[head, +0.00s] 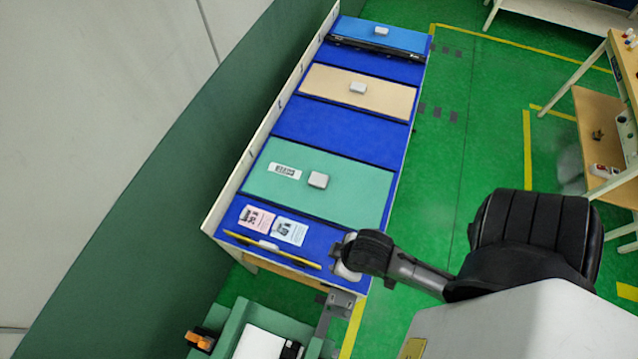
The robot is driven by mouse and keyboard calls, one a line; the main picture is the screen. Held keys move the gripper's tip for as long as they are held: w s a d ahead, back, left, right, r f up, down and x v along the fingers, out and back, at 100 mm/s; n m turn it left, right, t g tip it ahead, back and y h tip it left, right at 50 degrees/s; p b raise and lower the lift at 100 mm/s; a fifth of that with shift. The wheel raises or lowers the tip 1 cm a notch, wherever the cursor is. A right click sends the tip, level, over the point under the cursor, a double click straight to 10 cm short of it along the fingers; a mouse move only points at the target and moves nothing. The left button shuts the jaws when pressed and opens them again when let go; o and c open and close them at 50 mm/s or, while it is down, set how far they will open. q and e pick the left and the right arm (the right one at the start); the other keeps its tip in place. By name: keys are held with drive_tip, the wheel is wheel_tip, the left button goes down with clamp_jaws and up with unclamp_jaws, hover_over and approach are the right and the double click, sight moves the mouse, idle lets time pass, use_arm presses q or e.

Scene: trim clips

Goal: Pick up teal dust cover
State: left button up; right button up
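The teal dust cover (348,197) is a flat teal panel lying across the blue table, toward its near end. A small whitish block (318,180), like a handle, sits near its middle, and a white printed label (284,171) is to the left of the block. An arm of mine comes in from the right. Its end, with my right gripper (337,251), is at the table's near right corner, below the cover and apart from it. Its fingers are too small and hidden to judge. My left gripper is not in view.
The blue table (320,132) also bears a tan panel (390,97) and a blue panel (400,42), each with a whitish block. Pink (257,218) and light-blue cards (291,231) and a yellow strip (272,249) lie at the near end. Shelving (590,110) stands right, beyond open green floor.

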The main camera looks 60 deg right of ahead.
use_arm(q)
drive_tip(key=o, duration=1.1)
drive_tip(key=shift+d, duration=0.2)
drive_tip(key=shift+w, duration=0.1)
